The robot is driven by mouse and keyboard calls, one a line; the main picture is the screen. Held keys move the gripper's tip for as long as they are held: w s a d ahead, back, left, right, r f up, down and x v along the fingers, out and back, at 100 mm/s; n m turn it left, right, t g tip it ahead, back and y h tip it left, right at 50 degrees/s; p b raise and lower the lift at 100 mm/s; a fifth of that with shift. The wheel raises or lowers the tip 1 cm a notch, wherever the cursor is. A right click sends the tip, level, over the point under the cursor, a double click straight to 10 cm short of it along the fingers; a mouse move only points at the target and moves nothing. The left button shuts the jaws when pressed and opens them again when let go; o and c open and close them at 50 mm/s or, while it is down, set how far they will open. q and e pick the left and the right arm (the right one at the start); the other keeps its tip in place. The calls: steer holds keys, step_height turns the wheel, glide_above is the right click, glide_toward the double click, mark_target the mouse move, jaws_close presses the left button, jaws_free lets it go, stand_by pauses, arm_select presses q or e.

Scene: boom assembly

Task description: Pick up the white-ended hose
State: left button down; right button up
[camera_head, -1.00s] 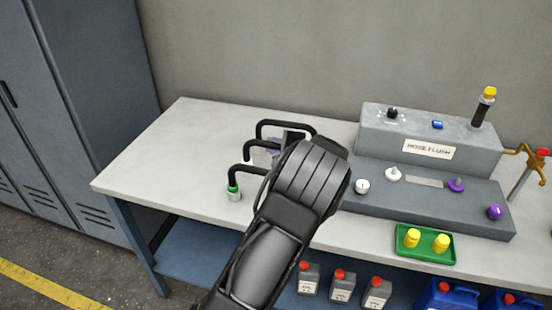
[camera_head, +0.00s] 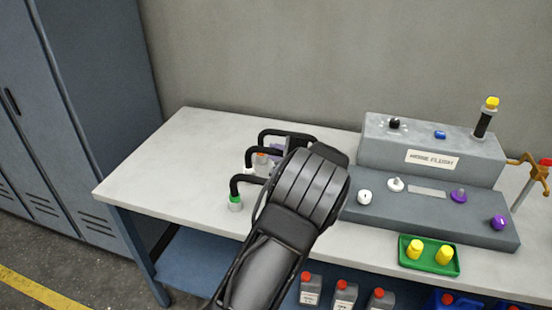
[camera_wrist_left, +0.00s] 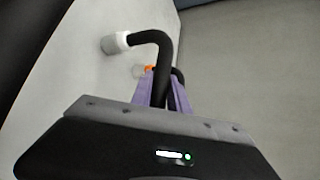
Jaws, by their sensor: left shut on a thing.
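The white-ended hose is a bent black tube with a white collar and a pale tip. In the left wrist view the white-ended hose (camera_wrist_left: 152,37) runs down between my purple finger pads, and its white end points left. In the head view its white end (camera_head: 249,158) shows left of my arm, among the other hoses. My left gripper (camera_wrist_left: 160,88) is shut on this hose. In the head view my left gripper (camera_head: 280,147) is mostly hidden behind my wrist. My right gripper is in neither view.
A green-ended hose (camera_head: 237,187) stands in front on the table (camera_head: 175,165). An orange-ended hose (camera_head: 285,133) is just behind. The grey hose flush unit (camera_head: 430,150) and a green tray (camera_head: 429,268) with yellow fittings are to the right. The table's left part is clear.

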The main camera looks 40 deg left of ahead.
arm_select(q)
step_height(320, 180, up, 9)
steer(key=shift+f+b, duration=0.1)
steer(key=shift+b, duration=0.5)
steer(key=shift+a, duration=0.1)
